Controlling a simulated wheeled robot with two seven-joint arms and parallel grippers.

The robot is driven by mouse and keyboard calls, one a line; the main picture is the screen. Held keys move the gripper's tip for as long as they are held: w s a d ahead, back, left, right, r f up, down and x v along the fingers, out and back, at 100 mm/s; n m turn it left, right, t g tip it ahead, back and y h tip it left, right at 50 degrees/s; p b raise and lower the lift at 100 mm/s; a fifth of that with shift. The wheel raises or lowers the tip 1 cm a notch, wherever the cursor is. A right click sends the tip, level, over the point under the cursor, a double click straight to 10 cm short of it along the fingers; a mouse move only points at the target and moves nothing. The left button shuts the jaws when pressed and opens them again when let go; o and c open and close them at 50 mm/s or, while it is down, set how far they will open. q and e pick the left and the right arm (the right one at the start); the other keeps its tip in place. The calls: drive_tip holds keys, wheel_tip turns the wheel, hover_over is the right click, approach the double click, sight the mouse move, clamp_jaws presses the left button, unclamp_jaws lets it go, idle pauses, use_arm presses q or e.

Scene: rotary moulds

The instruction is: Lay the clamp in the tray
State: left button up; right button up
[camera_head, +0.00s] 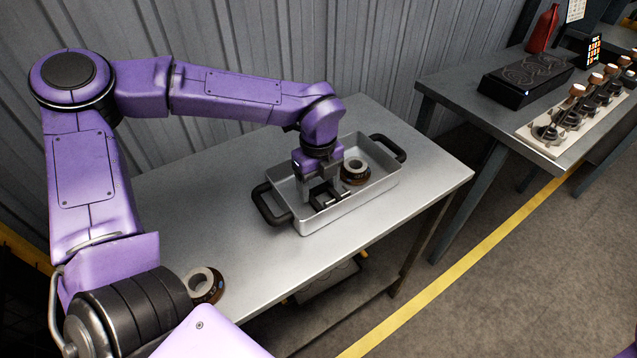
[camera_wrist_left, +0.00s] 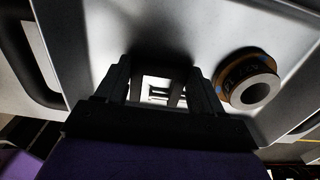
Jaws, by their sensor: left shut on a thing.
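The grey metal tray (camera_head: 345,214) with black handles stands on the table. My left gripper (camera_head: 320,194) points down inside the tray and is shut on the dark clamp (camera_head: 327,203). The clamp is small and partly hidden by the fingers; I cannot tell whether it touches the tray floor. In the left wrist view the clamp (camera_wrist_left: 160,72) shows as a dark shape between the two fingers of the left gripper (camera_wrist_left: 160,88). The right gripper is not in view.
A ring-shaped part (camera_head: 355,171) with a brown and dark rim sits in the tray, right of the gripper; it also shows in the wrist view (camera_wrist_left: 247,80). A similar ring (camera_head: 203,284) lies on the metal table (camera_head: 235,240). A second bench (camera_head: 470,108) holds tools.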

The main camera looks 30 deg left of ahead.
sight(318, 190)
use_arm(q)
drive_tip(key=shift+f, duration=0.1)
drive_tip(key=o, duration=1.3)
drive_tip(key=shift+f, duration=0.1)
drive_tip(key=shift+c, duration=0.2)
wheel_tip(318, 190, up, 12)
drive_tip(key=shift+r, duration=0.25)
